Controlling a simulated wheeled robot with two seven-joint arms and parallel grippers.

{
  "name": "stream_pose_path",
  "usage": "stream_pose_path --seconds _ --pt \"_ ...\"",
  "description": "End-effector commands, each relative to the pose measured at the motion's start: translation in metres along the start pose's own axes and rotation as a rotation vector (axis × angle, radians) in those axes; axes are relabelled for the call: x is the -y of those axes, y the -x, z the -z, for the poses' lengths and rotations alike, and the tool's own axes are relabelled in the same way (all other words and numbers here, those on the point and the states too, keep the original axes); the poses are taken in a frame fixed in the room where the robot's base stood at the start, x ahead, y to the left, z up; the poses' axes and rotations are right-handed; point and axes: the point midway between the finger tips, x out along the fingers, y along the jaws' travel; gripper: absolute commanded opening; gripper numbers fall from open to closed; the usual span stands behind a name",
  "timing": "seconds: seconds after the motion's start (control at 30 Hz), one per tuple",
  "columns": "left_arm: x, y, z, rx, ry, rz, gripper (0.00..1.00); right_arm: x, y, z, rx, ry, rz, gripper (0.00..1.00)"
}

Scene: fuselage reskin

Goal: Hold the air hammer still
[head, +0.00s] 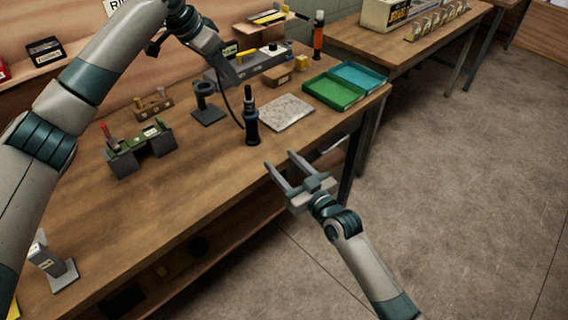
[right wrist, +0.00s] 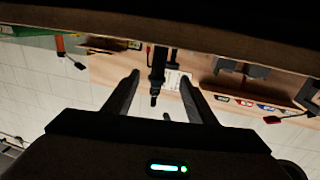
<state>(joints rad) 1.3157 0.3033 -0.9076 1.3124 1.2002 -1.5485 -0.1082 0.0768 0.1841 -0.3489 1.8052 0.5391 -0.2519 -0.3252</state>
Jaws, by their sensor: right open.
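The air hammer appears to be the dark upright tool with a blue-grey body (head: 252,128), standing near the front edge of the workbench. A black hose curves up behind it. My right gripper (head: 280,159) is open and empty, just in front of the bench edge and apart from the tool. In the right wrist view the dark tool (right wrist: 157,75) shows ahead, between the two spread fingers (right wrist: 158,82). My left gripper (head: 231,72) hangs over the back of the bench beside a grey block; its fingers are not clear enough to judge.
A speckled grey plate (head: 286,112) lies right of the tool, with green (head: 333,92) and teal (head: 361,76) trays beyond. A black stand (head: 207,103) and a green-grey fixture (head: 140,148) are to the left. An orange tool (head: 318,38) stands behind. The front bench surface is mostly clear.

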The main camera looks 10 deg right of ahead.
Motion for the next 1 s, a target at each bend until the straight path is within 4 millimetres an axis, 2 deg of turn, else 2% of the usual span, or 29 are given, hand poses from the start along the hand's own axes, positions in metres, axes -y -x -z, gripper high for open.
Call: stream_pose_path --seconds 0.27,0.47,0.67,1.0 --pt "0.000 0.000 0.000 0.000 0.000 0.000 0.31 0.000 -0.003 -0.001 0.000 -0.001 -0.001 0.51" --pt "0.000 0.000 0.000 0.000 0.000 0.000 0.31 0.000 -0.017 0.000 -0.001 -0.003 -0.001 0.51" --pt "0.000 0.000 0.000 0.000 0.000 0.000 0.31 0.000 -0.044 0.000 -0.001 -0.001 -0.001 0.51" --pt "0.000 0.000 0.000 0.000 0.000 0.000 0.31 -0.001 -0.099 0.000 0.000 -0.001 -0.001 0.51"
